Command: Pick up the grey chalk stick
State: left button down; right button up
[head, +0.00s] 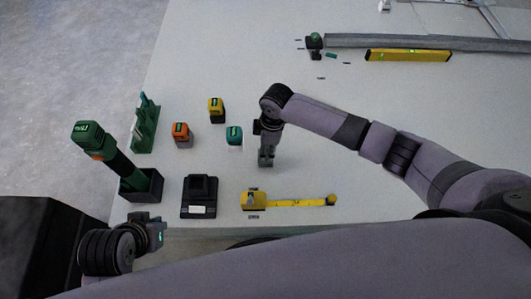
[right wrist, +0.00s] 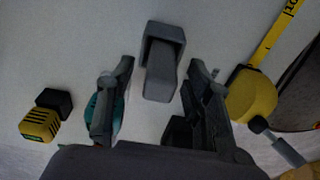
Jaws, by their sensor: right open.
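A grey stick-like piece (right wrist: 160,78) with a darker grey block at its far end shows in the right wrist view; I take it for the chalk stick. It lies between the two fingers of my right gripper (right wrist: 160,64), with a gap on each side. The gripper is open and points down at the table. In the head view my right gripper (head: 266,158) is low over the middle of the table and mostly hides the grey piece. My left gripper (head: 156,232) is at the lower left, off the table's front edge; its fingers are unclear.
A teal-topped block (head: 234,135) stands close left of my right gripper. Orange (head: 182,135) and yellow (head: 216,109) blocks stand farther left. A yellow tape measure (head: 254,200) and a black charger-like base (head: 199,196) lie nearer. A green-black tool (head: 115,160) and yellow level (head: 408,55) also show.

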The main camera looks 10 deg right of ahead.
jog(key=shift+c, duration=0.4)
jog(key=c, duration=1)
jog(key=shift+r, duration=0.1)
grip_shut()
